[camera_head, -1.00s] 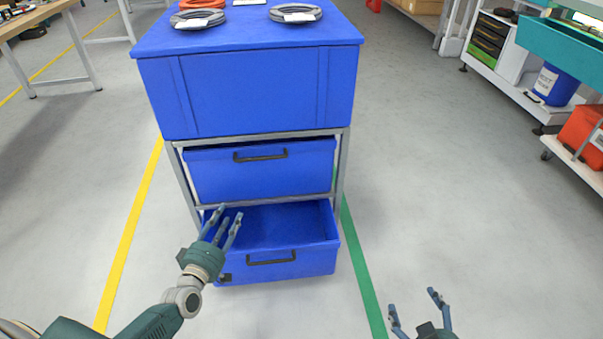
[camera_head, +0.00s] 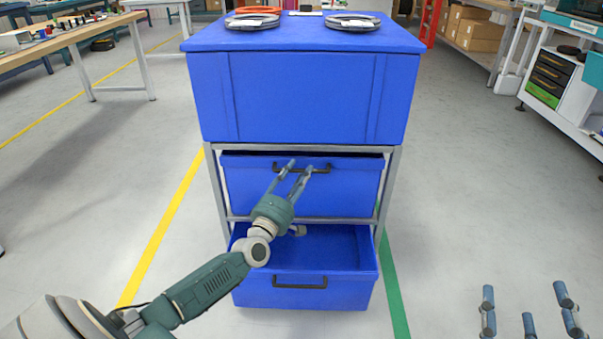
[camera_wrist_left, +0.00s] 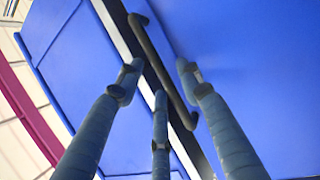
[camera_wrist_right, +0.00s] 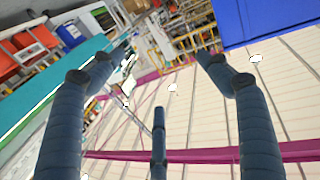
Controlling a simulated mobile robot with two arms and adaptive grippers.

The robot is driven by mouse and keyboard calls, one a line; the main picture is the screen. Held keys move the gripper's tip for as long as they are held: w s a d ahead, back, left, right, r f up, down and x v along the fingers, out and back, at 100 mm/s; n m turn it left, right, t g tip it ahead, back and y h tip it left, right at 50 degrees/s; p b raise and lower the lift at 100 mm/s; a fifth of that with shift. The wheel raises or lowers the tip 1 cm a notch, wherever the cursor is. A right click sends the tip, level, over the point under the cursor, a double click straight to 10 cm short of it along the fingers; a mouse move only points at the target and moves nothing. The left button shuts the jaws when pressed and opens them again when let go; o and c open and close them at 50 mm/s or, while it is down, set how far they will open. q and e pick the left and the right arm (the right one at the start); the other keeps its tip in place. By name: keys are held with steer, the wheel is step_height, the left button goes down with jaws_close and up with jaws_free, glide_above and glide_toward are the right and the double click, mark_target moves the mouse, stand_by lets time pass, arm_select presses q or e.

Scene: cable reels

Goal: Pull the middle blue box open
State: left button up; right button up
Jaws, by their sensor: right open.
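The middle blue box (camera_head: 345,190) sits in the grey frame, with a dark strip showing above its front. Its black handle (camera_head: 320,169) is on the upper front. My left gripper (camera_head: 299,167) is at this handle with its fingers apart. In the left wrist view the handle (camera_wrist_left: 158,55) runs between the spread fingers; whether they touch it I cannot tell. My right gripper (camera_head: 524,291) is open and empty at the lower right, away from the boxes. In the right wrist view its fingers (camera_wrist_right: 165,55) are spread with nothing between them.
The lowest blue box (camera_head: 350,290) is pulled out below my left gripper. A large blue block (camera_head: 300,95) with cable reels on top (camera_head: 352,22) is above. Benches stand at left and right. The floor around the frame is clear.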

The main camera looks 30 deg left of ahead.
arm_select(q)
steer(key=shift+x, duration=1.05)
arm_select(e)
step_height(320, 180, up, 3)
steer(key=shift+s+a+r+t, duration=0.1)
steer(key=shift+a+t, duration=0.05)
steer(key=shift+t, duration=0.65)
arm_select(q)
jaws_close()
